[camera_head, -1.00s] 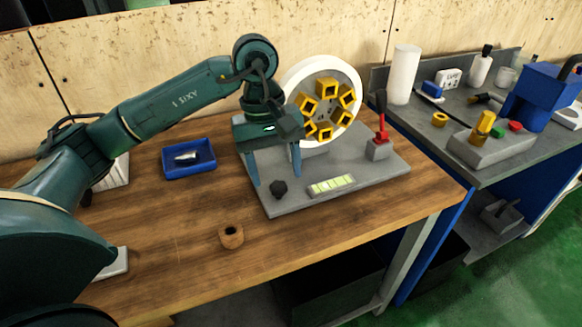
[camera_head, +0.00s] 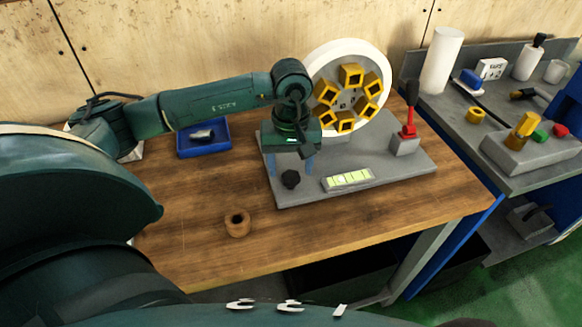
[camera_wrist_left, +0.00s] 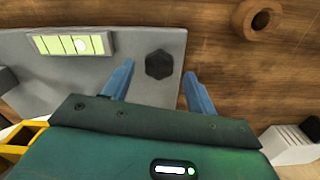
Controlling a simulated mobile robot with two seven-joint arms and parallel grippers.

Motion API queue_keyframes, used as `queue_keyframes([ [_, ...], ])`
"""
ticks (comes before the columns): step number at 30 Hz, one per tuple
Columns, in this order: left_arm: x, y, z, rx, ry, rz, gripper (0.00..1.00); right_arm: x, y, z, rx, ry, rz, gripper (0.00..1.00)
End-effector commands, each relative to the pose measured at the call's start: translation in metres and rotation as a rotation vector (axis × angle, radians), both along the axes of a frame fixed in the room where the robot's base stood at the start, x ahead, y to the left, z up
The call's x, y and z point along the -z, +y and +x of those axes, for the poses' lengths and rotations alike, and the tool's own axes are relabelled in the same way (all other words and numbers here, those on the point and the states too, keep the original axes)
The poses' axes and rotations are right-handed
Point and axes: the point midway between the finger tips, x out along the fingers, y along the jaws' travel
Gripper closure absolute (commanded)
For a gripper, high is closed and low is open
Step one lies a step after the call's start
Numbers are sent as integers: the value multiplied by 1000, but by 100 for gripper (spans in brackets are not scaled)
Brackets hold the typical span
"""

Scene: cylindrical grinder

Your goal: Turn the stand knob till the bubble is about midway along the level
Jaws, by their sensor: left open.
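The stand knob (camera_head: 290,179) is a small dark knob at the front left of the grey stand plate. The level (camera_head: 348,180) is a pale green vial in a grey frame to its right. In the left wrist view, the bubble (camera_wrist_left: 82,46) sits off the level's middle, toward the knob's end. My left gripper (camera_head: 291,170) is open and points down over the knob. In the left wrist view, its two blue fingers stand either side of the knob (camera_wrist_left: 159,64), with gaps on both sides. Fingertip height is hard to tell. My right gripper is out of view.
A white wheel with yellow blocks (camera_head: 350,75) stands behind the gripper. A blue tray (camera_head: 204,151) and a brown ring (camera_head: 237,223) lie on the wooden table (camera_head: 330,230).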

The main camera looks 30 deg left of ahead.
Motion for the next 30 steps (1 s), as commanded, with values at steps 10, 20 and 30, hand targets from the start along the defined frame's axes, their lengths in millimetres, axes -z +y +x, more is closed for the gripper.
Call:
queue_keyframes([
  [10,22,0,0,-1,-1,-1,43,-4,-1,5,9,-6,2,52],
  [20,21,0,0,0,-1,-2,55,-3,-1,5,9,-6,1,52],
  [30,21,0,0,0,-1,-2,83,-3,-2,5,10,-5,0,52],
])
